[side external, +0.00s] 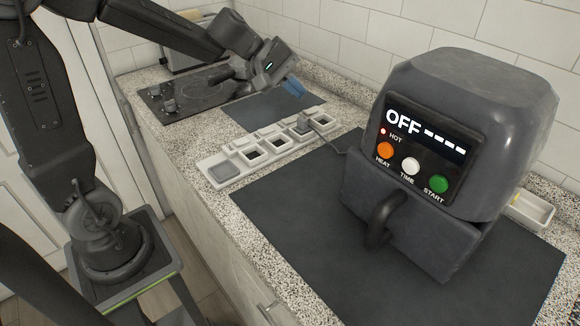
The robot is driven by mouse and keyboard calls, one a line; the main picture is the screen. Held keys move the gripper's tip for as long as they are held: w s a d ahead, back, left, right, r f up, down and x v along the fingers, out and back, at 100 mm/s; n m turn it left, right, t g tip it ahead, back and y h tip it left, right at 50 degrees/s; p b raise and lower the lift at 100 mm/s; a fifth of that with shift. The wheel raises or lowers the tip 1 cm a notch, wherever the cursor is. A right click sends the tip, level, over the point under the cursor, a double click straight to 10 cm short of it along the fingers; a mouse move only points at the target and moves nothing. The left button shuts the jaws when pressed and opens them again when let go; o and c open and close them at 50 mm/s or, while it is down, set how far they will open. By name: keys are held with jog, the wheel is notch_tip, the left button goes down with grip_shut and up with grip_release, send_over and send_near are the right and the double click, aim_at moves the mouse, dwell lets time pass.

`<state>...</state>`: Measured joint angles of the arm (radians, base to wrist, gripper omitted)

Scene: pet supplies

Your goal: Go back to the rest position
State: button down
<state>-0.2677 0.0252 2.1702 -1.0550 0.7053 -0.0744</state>
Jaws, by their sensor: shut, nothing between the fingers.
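My gripper (293,87) is at the back of the counter, reached out from the upper left. Its blue fingertips are shut with nothing between them. They show above the far dark mat (262,108), pointing down and to the right. The exact gap between fingertips and mat is hard to tell. The gripper is apart from the grey air fryer (470,90).
The air fryer stands on the large dark mat (300,215) at right; its display reads OFF. A pale dish (530,210) sits behind the fryer.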

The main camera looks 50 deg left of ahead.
jog(key=s+d+r+m+g+y, duration=0.1)
jog(key=s+d+m, duration=0.25)
jog(key=s, duration=0.25)
jog(key=s+d+r+m+g+y, duration=0.1)
jog(key=s+d+m, duration=0.1)
jog(key=s+m, duration=0.35)
jog(key=s+a+f+m+y, duration=0.1)
jog(key=s+m+y, duration=0.2)
jog(key=s, duration=0.8)
jog(key=shift+a+f+m, duration=0.2)
jog(key=shift+f+m, duration=0.1)
